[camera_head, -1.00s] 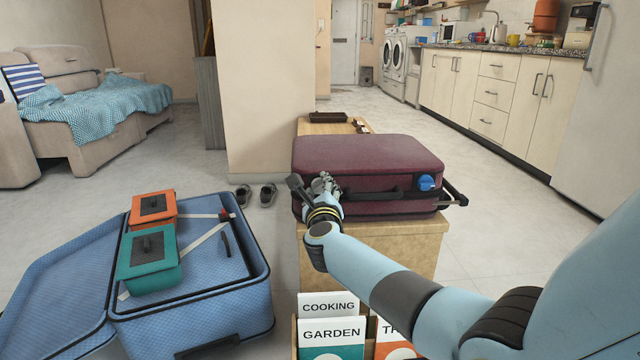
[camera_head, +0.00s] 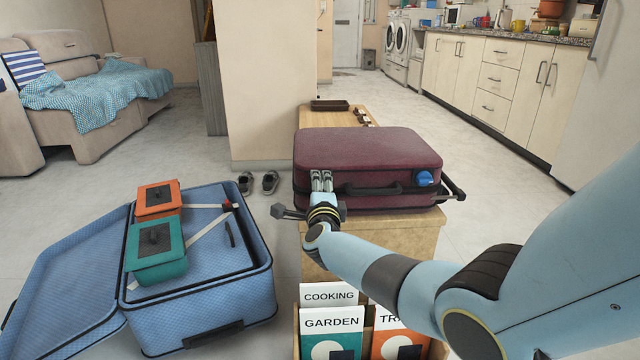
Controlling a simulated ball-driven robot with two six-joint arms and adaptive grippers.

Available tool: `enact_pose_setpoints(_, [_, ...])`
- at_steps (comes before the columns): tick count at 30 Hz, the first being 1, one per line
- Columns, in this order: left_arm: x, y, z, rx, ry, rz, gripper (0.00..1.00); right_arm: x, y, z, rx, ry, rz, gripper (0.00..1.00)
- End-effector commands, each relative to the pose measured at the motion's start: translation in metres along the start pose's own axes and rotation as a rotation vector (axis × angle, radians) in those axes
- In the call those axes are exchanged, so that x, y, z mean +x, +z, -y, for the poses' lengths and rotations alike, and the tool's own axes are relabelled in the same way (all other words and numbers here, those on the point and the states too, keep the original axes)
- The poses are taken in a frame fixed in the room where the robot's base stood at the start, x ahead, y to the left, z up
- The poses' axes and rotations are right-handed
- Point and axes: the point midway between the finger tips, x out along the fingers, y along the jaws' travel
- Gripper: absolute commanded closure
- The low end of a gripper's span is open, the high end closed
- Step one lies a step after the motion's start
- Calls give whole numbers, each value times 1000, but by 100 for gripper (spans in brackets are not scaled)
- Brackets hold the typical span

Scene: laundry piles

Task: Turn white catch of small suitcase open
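The small suitcase (camera_head: 365,150) is maroon and lies closed on a light wooden cabinet, its black handle (camera_head: 373,189) facing me. A blue catch (camera_head: 424,178) shows at the right of its front. I cannot make out a white catch; the left front of the suitcase is covered by my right gripper. My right gripper (camera_head: 321,180) comes in from the right, its two fingers close together and pointing at the suitcase's left front. Whether they hold anything is hidden. My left gripper is not in view.
Books, including Cooking (camera_head: 328,293) and Garden (camera_head: 331,322), stand in front of the cabinet (camera_head: 400,235). A brown tray (camera_head: 330,105) lies behind the maroon suitcase.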

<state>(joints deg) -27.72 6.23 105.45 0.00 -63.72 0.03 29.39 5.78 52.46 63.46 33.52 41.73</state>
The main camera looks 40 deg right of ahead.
Motion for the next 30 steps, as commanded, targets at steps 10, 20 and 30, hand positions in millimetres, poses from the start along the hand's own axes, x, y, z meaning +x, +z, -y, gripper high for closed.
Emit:
enact_pose_setpoints(10, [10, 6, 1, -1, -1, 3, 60, -1, 0, -3, -88, 5, 1, 96])
enact_pose_setpoints(20, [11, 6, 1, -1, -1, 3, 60, -2, 0, -3, -96, 5, 2, 96])
enact_pose_setpoints(30, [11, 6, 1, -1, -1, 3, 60, -1, 0, -2, -94, 3, 1, 40])
